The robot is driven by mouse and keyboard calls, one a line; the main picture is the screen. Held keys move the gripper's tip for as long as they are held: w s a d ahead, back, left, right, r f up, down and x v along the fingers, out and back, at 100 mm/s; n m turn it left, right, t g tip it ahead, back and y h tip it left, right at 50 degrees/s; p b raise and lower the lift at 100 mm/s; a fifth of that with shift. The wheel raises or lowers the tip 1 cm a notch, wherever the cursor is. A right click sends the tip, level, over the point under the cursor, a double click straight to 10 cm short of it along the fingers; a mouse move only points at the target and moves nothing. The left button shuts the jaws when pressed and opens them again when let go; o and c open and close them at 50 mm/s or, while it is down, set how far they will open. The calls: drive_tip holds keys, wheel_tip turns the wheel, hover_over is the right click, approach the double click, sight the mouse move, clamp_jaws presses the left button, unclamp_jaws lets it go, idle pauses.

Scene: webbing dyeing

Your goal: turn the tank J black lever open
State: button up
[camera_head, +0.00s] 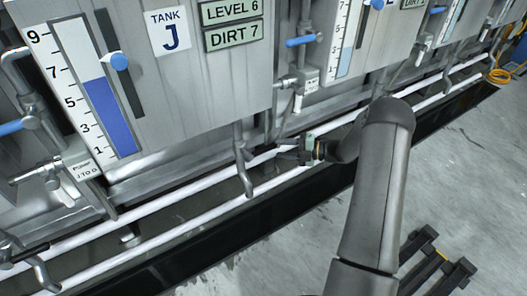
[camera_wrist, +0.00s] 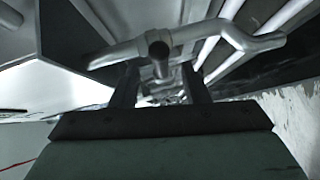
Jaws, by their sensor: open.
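The tank J front panel (camera_head: 185,75) carries a "TANK J" sign (camera_head: 168,31) in the head view. A grey outlet pipe (camera_head: 243,168) hangs below the panel. My gripper (camera_head: 279,149) is low, just right of this pipe, with its fingers pointing at it. In the wrist view my gripper (camera_wrist: 160,88) is open and empty, with a dark finger on each side. A dark round-ended stub (camera_wrist: 157,48) stands just beyond and between the fingertips, against a grey bent pipe (camera_wrist: 240,38). I cannot tell for certain whether this stub is the black lever, or whether anything touches.
A pump valve (camera_head: 80,172) labelled "J TO D" is at the left, and another valve box (camera_head: 308,80) at the right. White pipes (camera_head: 190,208) run along a dark trough (camera_head: 215,240) below.

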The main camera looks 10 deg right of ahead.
sight(263, 151)
drive_tip(key=b+x, duration=0.2)
drive_tip(key=x, duration=0.5)
drive_tip(key=shift+a, duration=0.25)
drive_tip(key=shift+w, duration=0.1)
clamp_jaws()
